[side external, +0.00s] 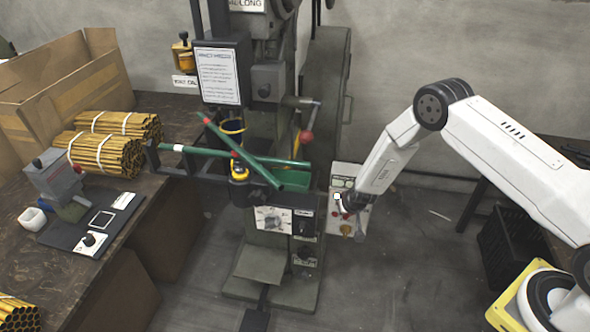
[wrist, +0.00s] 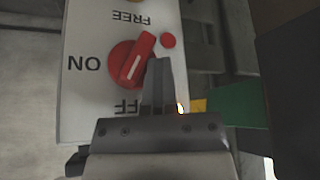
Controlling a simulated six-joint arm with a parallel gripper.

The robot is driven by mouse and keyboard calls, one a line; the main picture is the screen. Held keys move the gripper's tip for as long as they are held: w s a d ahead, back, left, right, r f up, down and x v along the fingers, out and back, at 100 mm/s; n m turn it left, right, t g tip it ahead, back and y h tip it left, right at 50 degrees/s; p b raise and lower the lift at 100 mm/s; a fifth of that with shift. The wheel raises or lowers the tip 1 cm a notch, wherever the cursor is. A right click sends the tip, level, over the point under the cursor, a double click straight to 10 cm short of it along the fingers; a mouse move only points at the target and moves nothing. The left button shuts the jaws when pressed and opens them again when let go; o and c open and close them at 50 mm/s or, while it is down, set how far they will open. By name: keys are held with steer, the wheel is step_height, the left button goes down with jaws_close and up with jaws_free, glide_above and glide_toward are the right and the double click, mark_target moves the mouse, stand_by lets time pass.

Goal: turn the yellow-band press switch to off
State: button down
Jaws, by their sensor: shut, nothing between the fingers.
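The fingers partly hide the OFF label. In the side view my gripper (side external: 344,206) is at the pale switch panel (side external: 349,183) right of the press (side external: 268,140), covering much of the panel's middle.
A small red button (wrist: 168,40) is close to the fingertips. A green part (wrist: 238,106) lies right of the plate. Green bars (side external: 240,152) cross the press front. A bench (side external: 150,212) with yellow tube bundles (side external: 100,150) stands left.

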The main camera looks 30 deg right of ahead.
steer(key=shift+s+a+r, duration=0.25)
steer(key=shift+s+a, duration=0.6)
steer(key=shift+s, duration=0.1)
steer(key=shift+s+a+r, duration=0.2)
steer(key=shift+s+a, duration=0.65)
steer(key=shift+s, duration=0.05)
steer(key=shift+r, duration=0.1)
steer(key=s+a+r+n+g+y, duration=0.1)
steer(key=s+r, duration=0.2)
steer(key=r, duration=0.5)
steer(key=s+a+r+n+y, duration=0.1)
steer(key=s+r, duration=0.2)
steer(key=r, duration=0.6)
steer(key=s+r+g, duration=0.1)
steer(key=s+r, duration=0.4)
steer(key=s, duration=0.2)
steer(key=s+r+n+g, duration=0.1)
steer(key=s+r, duration=0.4)
steer(key=s, duration=0.3)
steer(key=shift+s+d+r, duration=0.15)
steer(key=shift+d+r, duration=0.05)
steer(key=shift+d, duration=0.15)
